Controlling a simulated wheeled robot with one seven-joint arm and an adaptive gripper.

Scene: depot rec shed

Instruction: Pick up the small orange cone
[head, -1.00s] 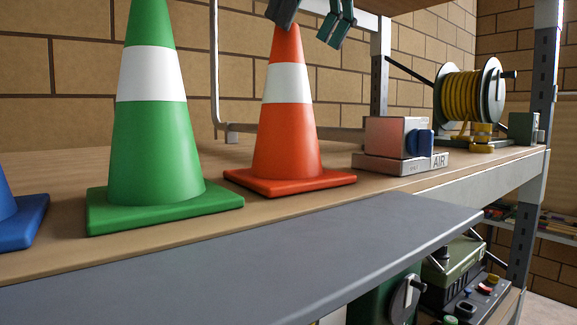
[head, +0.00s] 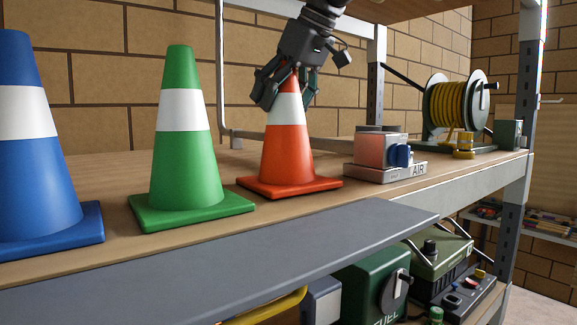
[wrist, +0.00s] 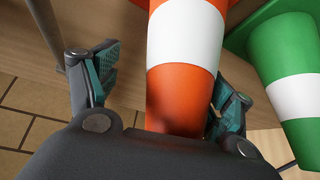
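The small orange cone (head: 287,160) with a white band stands upright on the wooden shelf. My gripper (head: 288,97) has come down over its top from above, with one finger on each side of the upper part. In the wrist view the orange cone (wrist: 178,92) lies between the fingers of my gripper (wrist: 165,92). The left finger is clearly apart from the cone; the right finger is close beside it, and I cannot tell if it touches. The gripper is open. The cone's tip is partly hidden by the gripper.
A green cone (head: 183,160) stands just left, and a blue cone (head: 38,155) farther left. A box on an AIR block (head: 385,170) stands to the right, with a yellow hose reel (head: 455,106) beyond. A metal frame bar (head: 221,75) rises behind the cones.

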